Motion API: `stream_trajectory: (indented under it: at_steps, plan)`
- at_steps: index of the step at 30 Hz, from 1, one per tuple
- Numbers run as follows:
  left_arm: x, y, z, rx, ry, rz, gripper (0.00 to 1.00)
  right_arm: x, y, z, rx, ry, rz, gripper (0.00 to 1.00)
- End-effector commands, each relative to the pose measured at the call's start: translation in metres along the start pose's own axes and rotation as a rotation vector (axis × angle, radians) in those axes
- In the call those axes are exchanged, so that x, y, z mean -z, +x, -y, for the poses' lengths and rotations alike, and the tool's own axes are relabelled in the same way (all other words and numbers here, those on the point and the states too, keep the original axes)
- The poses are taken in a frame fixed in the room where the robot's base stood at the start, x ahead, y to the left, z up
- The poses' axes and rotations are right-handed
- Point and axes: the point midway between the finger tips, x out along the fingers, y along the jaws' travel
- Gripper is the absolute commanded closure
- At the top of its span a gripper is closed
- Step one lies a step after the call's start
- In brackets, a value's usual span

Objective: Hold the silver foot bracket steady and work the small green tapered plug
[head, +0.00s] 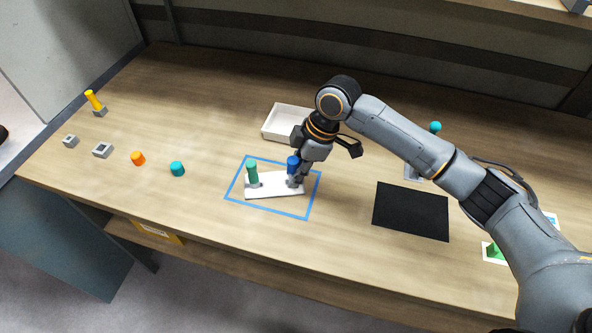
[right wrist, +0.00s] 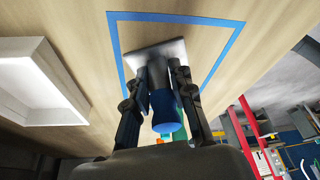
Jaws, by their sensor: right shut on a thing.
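A pale silver-white plate (head: 262,191), perhaps the foot bracket, lies flat inside a blue outlined rectangle on the table. A green peg (head: 252,171) stands upright near its left end; I cannot tell whether it tapers. A blue peg (head: 293,165) stands near its right end. My right gripper (head: 297,178) reaches down to that end and is shut on the blue peg. In the right wrist view the blue peg (right wrist: 166,112) sits between the two fingers, with the plate (right wrist: 150,51) beyond; the peg's lower end is partly hidden. My left gripper is out of view.
A white tray (head: 270,135) stands just behind the plate. A black mat (head: 411,211) lies to the right, and a bright green piece (head: 493,250) on a white card is further right.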

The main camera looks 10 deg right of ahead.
Motion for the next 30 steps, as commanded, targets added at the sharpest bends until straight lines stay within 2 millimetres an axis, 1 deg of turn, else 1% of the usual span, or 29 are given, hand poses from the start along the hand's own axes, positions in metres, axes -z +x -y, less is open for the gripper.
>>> stream_trajectory:
  at_steps: [9, 10, 13, 23, 26, 29, 30]
  plan:
    - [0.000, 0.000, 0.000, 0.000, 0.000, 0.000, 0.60, -0.001, 0.001, 0.001, 0.004, 0.000, 0.003, 1.00]
    - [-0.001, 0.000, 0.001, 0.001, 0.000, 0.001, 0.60, -0.001, 0.001, 0.001, 0.004, 0.000, 0.003, 0.71]
    - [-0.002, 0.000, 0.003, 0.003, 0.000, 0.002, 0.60, -0.001, 0.001, 0.001, 0.003, 0.000, 0.002, 0.50]
    - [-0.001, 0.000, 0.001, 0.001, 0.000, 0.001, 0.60, 0.000, -0.002, 0.000, 0.000, 0.000, 0.000, 0.50]
    - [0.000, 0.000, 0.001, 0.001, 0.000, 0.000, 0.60, 0.000, -0.010, -0.001, -0.001, 0.000, 0.000, 0.50]
    - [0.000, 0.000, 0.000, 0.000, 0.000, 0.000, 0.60, 0.000, -0.026, -0.001, -0.002, -0.001, 0.000, 0.50]
    - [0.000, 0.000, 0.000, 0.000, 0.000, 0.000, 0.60, -0.001, -0.034, -0.001, -0.003, -0.001, 0.001, 0.50]
